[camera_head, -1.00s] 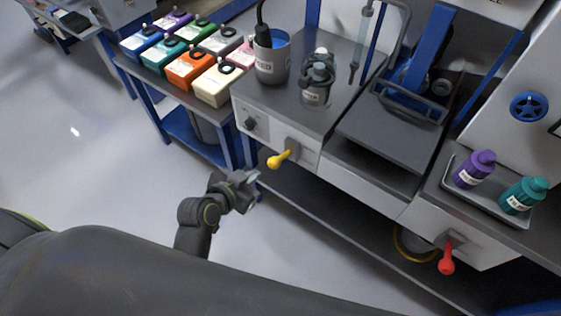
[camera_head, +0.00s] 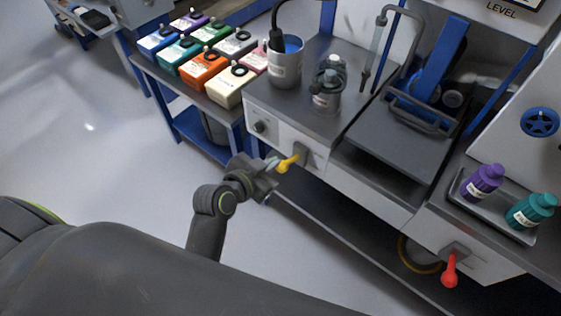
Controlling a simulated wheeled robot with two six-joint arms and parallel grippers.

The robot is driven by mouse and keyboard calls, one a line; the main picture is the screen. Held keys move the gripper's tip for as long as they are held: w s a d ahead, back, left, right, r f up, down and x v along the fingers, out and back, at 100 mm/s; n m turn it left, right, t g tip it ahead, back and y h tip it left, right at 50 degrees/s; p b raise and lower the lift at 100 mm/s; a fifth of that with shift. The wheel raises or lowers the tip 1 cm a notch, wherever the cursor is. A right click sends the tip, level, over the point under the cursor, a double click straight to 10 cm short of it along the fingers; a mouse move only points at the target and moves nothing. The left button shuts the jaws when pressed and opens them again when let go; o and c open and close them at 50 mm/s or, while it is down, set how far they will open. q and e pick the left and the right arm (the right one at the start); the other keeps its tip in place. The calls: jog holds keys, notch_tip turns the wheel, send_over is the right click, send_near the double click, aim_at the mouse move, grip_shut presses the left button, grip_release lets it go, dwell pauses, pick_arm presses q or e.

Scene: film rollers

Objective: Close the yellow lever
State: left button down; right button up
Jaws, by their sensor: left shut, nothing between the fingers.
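The yellow lever (camera_head: 288,162) sticks out from a grey mount on the front panel of the machine, pointing left and a little down. My left gripper (camera_head: 274,165) is at the lever's free end, on its left side. Its fingers are shut with nothing between them. The fingertips look very close to the lever's tip; I cannot tell whether they touch it. My right gripper is not in view.
A red lever (camera_head: 450,270) hangs from the front panel further right. A tray (camera_head: 490,214) with purple and teal bottles stands at right. Several coloured boxes (camera_head: 204,70) stand on a side table. Open floor lies left.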

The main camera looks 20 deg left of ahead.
pick_arm(q)
send_over(280, 171)
jog(key=d, duration=0.1)
notch_tip(280, 171, down, 2)
jog(key=f, duration=0.4)
jog(key=shift+w+a, duration=0.1)
jog(key=shift+a, duration=0.2)
jog(key=shift+a+f, duration=0.1)
jog(key=shift+f, duration=0.25)
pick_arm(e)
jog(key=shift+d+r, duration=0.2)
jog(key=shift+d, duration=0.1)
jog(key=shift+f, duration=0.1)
